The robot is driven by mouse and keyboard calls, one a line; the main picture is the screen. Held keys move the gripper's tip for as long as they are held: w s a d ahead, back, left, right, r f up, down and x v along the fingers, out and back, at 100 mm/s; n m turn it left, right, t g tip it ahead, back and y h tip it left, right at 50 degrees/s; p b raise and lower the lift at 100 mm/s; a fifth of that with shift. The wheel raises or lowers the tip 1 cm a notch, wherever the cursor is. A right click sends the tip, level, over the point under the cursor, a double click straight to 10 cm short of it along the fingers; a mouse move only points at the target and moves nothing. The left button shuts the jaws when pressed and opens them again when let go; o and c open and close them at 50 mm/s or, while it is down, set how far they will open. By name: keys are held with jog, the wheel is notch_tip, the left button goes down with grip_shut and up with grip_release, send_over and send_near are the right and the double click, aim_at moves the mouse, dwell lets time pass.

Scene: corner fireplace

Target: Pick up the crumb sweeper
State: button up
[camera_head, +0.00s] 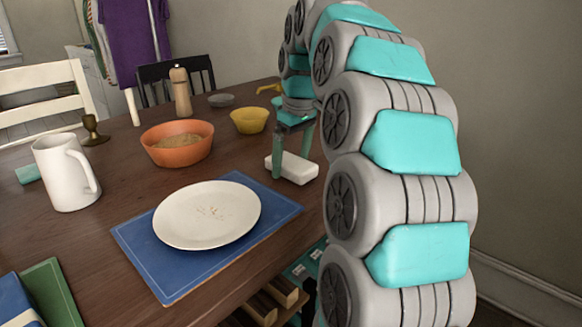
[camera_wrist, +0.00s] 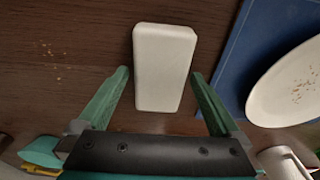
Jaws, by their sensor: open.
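A white, rounded block, which I take to be the crumb sweeper (camera_head: 297,170), lies on the dark wooden table near its right edge, beyond the blue placemat. In the wrist view the sweeper (camera_wrist: 165,60) lies ahead, its near end between the two green fingers. My gripper (camera_head: 290,163) points down over it with its fingers spread apart. In the wrist view my gripper (camera_wrist: 159,74) is open and empty, one finger on each side of the block with a gap. I cannot tell exactly how high the fingertips are.
A white plate with crumbs (camera_head: 207,214) rests on the blue placemat (camera_head: 158,262). An orange bowl (camera_head: 178,155), a yellow bowl (camera_head: 250,121), a pepper mill (camera_head: 180,92) and a white jug (camera_head: 63,175) stand around it. Crumbs (camera_wrist: 52,60) dot the table left of the sweeper.

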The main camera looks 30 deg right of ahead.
aim_at(295, 165)
jog(key=shift+f, duration=0.4)
jog(key=c, duration=1.5)
jog(key=shift+c, duration=0.2)
jog(key=shift+r, duration=0.1)
jog(key=shift+w+r, duration=0.1)
jog(key=shift+r, duration=1.5)
jog(key=shift+s+r+b, duration=0.15)
jog(key=shift+s+b, duration=0.05)
jog(key=shift+s, duration=0.5)
jog(key=shift+s+r+b, duration=0.1)
jog(key=shift+s+b, duration=0.05)
jog(key=shift+s, duration=0.5)
jog(key=s+r+b, duration=0.1)
jog(key=s, duration=1.2)
jog(key=shift+s+d, duration=0.2)
jog(key=shift+d, duration=0.05)
